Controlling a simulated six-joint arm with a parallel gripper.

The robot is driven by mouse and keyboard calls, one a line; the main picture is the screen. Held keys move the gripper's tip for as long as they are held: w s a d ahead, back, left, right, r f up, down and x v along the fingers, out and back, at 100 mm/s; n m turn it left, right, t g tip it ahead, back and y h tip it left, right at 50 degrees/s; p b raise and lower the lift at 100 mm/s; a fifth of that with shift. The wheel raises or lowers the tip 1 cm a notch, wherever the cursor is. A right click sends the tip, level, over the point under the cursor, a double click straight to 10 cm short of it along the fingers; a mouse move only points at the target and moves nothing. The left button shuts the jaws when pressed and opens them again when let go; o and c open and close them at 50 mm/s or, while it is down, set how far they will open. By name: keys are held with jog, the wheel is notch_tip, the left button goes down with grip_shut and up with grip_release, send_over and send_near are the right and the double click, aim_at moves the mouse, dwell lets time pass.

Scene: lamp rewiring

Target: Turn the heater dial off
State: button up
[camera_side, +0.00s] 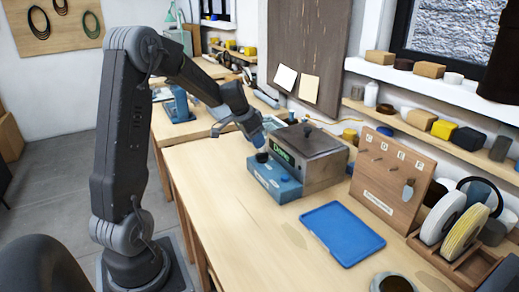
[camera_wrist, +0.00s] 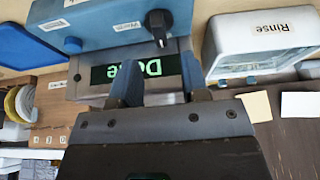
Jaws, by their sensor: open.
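The heater is a grey metal box (camera_side: 318,165) with a blue front panel (camera_side: 275,184) on the bench in the side view. Its dial is a black knob (camera_wrist: 158,24) on the blue panel in the wrist view, with a pointer toward the lower part of that picture. The knob (camera_side: 262,157) also shows just under my gripper in the side view. A green-lettered display (camera_wrist: 150,67) appears to read "Done". My gripper (camera_wrist: 160,82) is open, its two blue fingers apart and empty. The fingertips are close to the dial, not around it; contact is not visible.
A white box labelled "Rinse" (camera_wrist: 265,45) stands beside the heater. A blue tray (camera_side: 342,233) and a wooden hook board (camera_side: 392,178) are to the right.

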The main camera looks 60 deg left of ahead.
jog(key=v, duration=0.8)
jog(key=s+d+r, duration=0.2)
jog(key=s+d, duration=0.1)
jog(key=d, duration=0.7)
jog(key=s+d+r, duration=0.2)
jog(key=s+d, duration=0.1)
jog(key=d, duration=0.6)
jog(key=s+d+f+t, duration=0.1)
jog(key=s+d+f, duration=0.1)
jog(key=s+d, duration=0.7)
jog(key=shift+s+d, duration=0.2)
jog(key=shift+s, duration=0.65)
